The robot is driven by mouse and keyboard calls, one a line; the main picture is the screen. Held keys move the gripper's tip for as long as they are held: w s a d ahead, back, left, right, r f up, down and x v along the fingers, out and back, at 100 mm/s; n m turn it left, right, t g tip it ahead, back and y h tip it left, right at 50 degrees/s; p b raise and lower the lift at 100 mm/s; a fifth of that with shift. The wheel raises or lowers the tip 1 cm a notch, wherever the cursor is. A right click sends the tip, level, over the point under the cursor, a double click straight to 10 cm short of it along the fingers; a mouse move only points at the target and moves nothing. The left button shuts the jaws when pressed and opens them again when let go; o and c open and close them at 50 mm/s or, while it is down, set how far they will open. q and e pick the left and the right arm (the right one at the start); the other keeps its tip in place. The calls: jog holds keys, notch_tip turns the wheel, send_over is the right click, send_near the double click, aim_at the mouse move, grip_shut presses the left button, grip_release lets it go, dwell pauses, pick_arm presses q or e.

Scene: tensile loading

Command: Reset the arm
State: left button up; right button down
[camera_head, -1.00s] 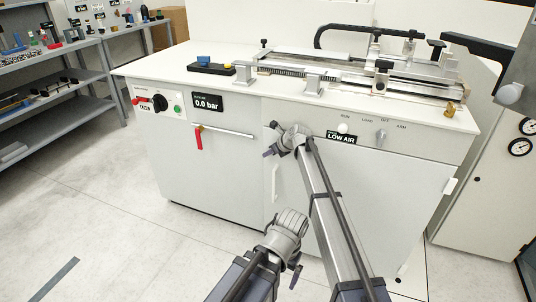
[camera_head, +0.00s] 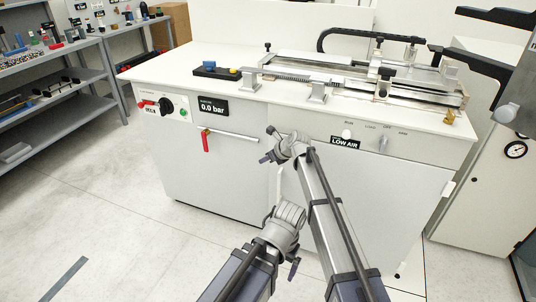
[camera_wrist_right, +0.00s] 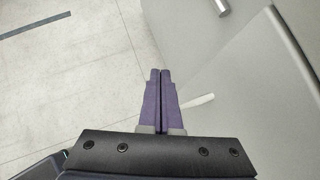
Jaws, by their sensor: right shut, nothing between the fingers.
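My right arm comes up from the lower right, with its wrist in front of the cabinet. My right gripper (camera_head: 266,158) is small and dark there, left of the wrist joint. In the right wrist view, its two purple fingers (camera_wrist_right: 160,72) lie together, shut and empty, with the floor and the cabinet front beyond them. My left arm comes in from the bottom, with its rounded grey joint (camera_head: 284,226) below the right wrist. Its fingers cannot be made out.
The white cabinet (camera_head: 225,175) carries a metal test rig (camera_head: 380,75) on top. A 0.0 bar display (camera_head: 213,107), a red lever (camera_head: 206,143) and a LOW AIR sign (camera_head: 345,143) are on its front. Grey shelves (camera_head: 70,95) stand at left.

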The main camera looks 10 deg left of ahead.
pick_arm(q)
jog(key=shift+r+p, duration=0.3)
jog(key=shift+r, duration=0.4)
pick_arm(e)
jog(key=shift+s+a+r, duration=0.1)
jog(key=shift+s+r, duration=0.6)
jog(key=shift+s, duration=0.1)
jog(key=s+d+f+n+g+h, duration=0.2)
jog(key=s+d+f+n+h, duration=0.15)
jog(key=s+d+n, duration=1.1)
jog(key=s+d+f+n+g+h, duration=0.3)
jog(key=s+d+n, duration=0.7)
jog(key=s+d, duration=0.8)
jog(key=s+a+n+h, duration=0.2)
jog(key=s+a+n, duration=0.25)
jog(key=a, duration=0.45)
pick_arm(q)
notch_tip(320, 180, up, 16)
jog(key=p, duration=1.6)
jog(key=shift+r, duration=0.25)
pick_arm(e)
notch_tip(320, 180, up, 17)
jog(key=shift+s+a, duration=0.15)
jog(key=shift+s, duration=0.05)
